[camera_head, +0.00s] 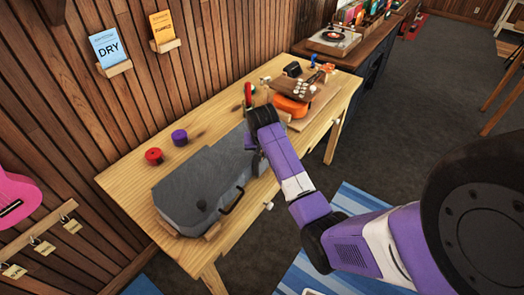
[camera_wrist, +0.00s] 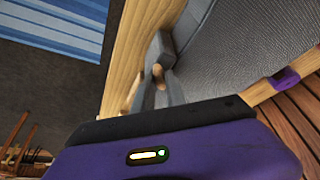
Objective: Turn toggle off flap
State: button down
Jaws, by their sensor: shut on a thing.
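My gripper (camera_wrist: 161,76) shows in the wrist view with its grey fingers closed around a small wooden peg-like piece (camera_wrist: 157,71), which looks like the toggle. It is beside the pale wooden edge of the bench (camera_wrist: 127,50) and the grey case (camera_wrist: 240,45). In the head view my wrist is over the bench at the far end of the case (camera_head: 195,190), and my fingertips are hidden there. A light knob (camera_head: 268,206) stands out from the bench's front edge. I cannot clearly tell which part is the flap.
A red spool (camera_head: 154,156) and a purple spool (camera_head: 180,137) stand behind the case. An orange ukulele (camera_head: 289,107) lies at the bench's far end. A record player (camera_head: 334,40) is beyond it. The floor (camera_head: 400,120) in front is open.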

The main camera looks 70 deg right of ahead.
jog(key=m, duration=0.1)
jog(key=m+g, duration=0.1)
jog(key=m, duration=0.2)
jog(key=shift+w+g+h, duration=0.3)
jog(key=shift+m+g, duration=0.6)
jog(key=shift+m, duration=1.1)
jog(key=shift+r, duration=0.1)
jog(key=c, duration=1.4)
grip_release()
jog(key=shift+o, duration=0.2)
jog(key=b+v, duration=0.2)
jog(key=v, duration=0.5)
jog(key=shift+r, duration=0.35)
jog(key=shift+w+a, duration=0.1)
